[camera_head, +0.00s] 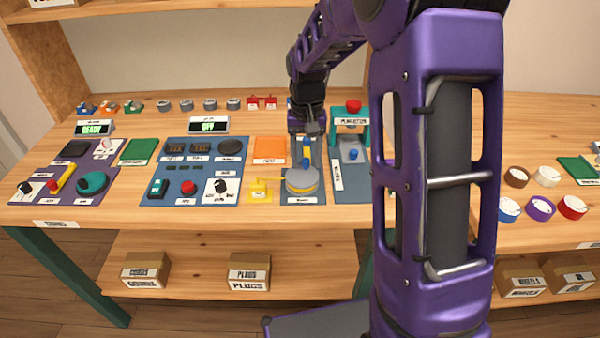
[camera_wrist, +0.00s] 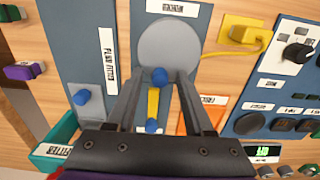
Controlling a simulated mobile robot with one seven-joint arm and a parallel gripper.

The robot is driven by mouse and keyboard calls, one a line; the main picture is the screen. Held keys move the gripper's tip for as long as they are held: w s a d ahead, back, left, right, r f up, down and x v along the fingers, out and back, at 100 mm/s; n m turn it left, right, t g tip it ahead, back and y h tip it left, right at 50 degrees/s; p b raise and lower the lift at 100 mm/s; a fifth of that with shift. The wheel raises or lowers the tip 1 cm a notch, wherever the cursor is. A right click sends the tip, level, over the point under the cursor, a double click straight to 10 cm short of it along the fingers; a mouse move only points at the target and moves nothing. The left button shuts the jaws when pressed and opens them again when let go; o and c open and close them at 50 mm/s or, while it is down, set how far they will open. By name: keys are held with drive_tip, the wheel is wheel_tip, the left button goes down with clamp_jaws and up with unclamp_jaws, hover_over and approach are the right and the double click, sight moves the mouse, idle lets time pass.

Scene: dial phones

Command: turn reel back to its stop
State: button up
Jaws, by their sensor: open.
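In the wrist view the grey disc (camera_wrist: 168,42) lies just beyond my fingertips. A blue knob (camera_wrist: 160,77) shows at the disc's near edge, between the fingertips. A yellow bar (camera_wrist: 153,104) runs from near it toward a second blue knob (camera_wrist: 151,126). My gripper (camera_wrist: 165,74) is open, its two dark fingers on either side of the knob; contact cannot be told. In the head view my gripper (camera_head: 307,130) is above and behind the reel.
A yellow box with a cable (camera_head: 260,188) lies left of the reel. An orange panel (camera_head: 270,150) is behind it. A blue panel with a blue knob (camera_head: 352,155) and a teal stand with a red button (camera_head: 353,107) are to the right. My arm hides the bench's right middle.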

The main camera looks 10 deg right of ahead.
drive_tip(key=c, duration=0.7)
drive_tip(key=shift+a, duration=0.1)
